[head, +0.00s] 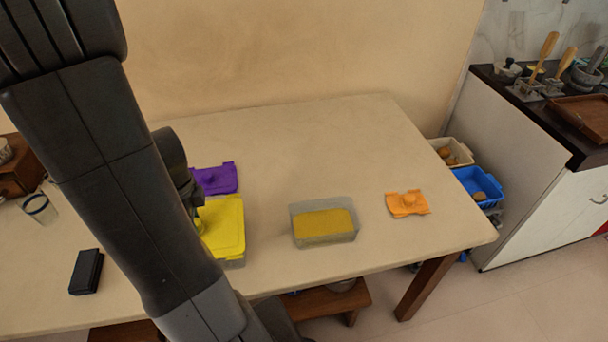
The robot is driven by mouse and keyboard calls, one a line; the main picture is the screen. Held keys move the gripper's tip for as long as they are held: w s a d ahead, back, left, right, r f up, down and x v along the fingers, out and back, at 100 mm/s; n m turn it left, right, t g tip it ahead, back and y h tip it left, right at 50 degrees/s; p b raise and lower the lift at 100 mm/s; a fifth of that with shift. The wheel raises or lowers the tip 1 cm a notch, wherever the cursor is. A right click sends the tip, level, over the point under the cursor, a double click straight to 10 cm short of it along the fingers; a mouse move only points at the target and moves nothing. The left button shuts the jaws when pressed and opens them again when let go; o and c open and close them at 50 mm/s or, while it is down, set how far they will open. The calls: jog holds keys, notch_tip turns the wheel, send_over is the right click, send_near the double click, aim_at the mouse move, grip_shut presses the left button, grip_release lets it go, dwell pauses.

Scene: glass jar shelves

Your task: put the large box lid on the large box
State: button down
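The yellow lid (228,222), the largest lid in view, lies over a translucent box (236,264), which I take to be the large box; only a strip of its wall shows below the lid's front edge. Whether the lid is fully seated cannot be told. My gripper (195,205) is at the lid's left part, by its yellow knob. My arm covers the lid's left side and most of the gripper, so the fingers' opening and any hold on the knob are hidden.
A purple lid (215,178) lies just behind the yellow one. An open clear box (323,239) with yellow contents and an orange lid (408,204) are to the right. A black case (86,271) and a glass jar (40,209) are at left. The table's back right is clear.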

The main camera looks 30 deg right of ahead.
jog(key=c, duration=1)
grip_release()
jog(key=shift+r, duration=0.1)
jog(key=shift+r+p, duration=3.45)
jog(key=shift+r, duration=0.45)
jog(key=shift+r, duration=0.15)
notch_tip(320, 180, up, 14)
jog(key=shift+f, duration=0.25)
